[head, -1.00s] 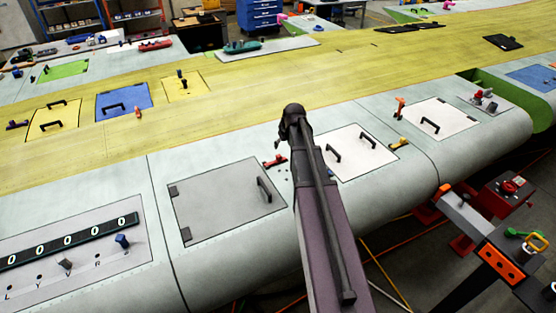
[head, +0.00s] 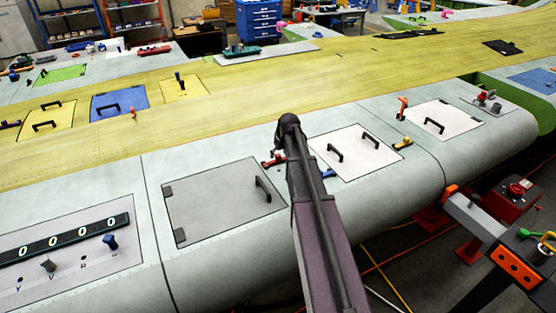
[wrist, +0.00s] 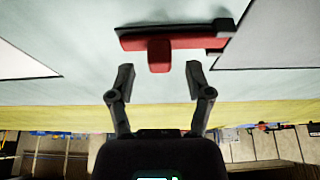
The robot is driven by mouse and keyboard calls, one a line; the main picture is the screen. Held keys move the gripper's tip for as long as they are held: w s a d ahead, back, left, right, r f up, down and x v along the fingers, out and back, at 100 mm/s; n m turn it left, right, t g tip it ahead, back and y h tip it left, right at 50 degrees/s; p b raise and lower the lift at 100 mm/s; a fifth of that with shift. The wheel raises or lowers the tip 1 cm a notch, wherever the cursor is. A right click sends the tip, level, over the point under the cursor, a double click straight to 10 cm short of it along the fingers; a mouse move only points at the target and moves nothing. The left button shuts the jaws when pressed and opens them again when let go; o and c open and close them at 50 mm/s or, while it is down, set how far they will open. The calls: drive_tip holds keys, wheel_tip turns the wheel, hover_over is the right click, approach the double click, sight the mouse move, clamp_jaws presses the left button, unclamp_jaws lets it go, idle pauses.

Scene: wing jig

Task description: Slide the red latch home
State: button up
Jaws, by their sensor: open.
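The red latch (wrist: 190,41) lies on the pale wing skin in the wrist view, a flat bar on a dark strip with a stubby red knob (wrist: 159,56). The head view shows part of the red latch (head: 271,161) just left of my arm, between the grey and white panels. My gripper (wrist: 159,79) is open and empty in the wrist view. Its two fingertips stand on either side of the knob's line, a little short of it. I see no contact. In the head view my own arm hides the fingers.
A grey panel (head: 215,205) with a black handle lies left of my arm. A white panel (head: 352,163) with two handles lies right, with a blue latch (head: 328,173) at its edge and a yellow latch (head: 403,144) beyond. A clamp stand (head: 480,215) is at the right.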

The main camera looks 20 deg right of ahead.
drive_tip(key=shift+b+x, duration=0.5)
drive_tip(key=shift+x, duration=0.35)
clamp_jaws()
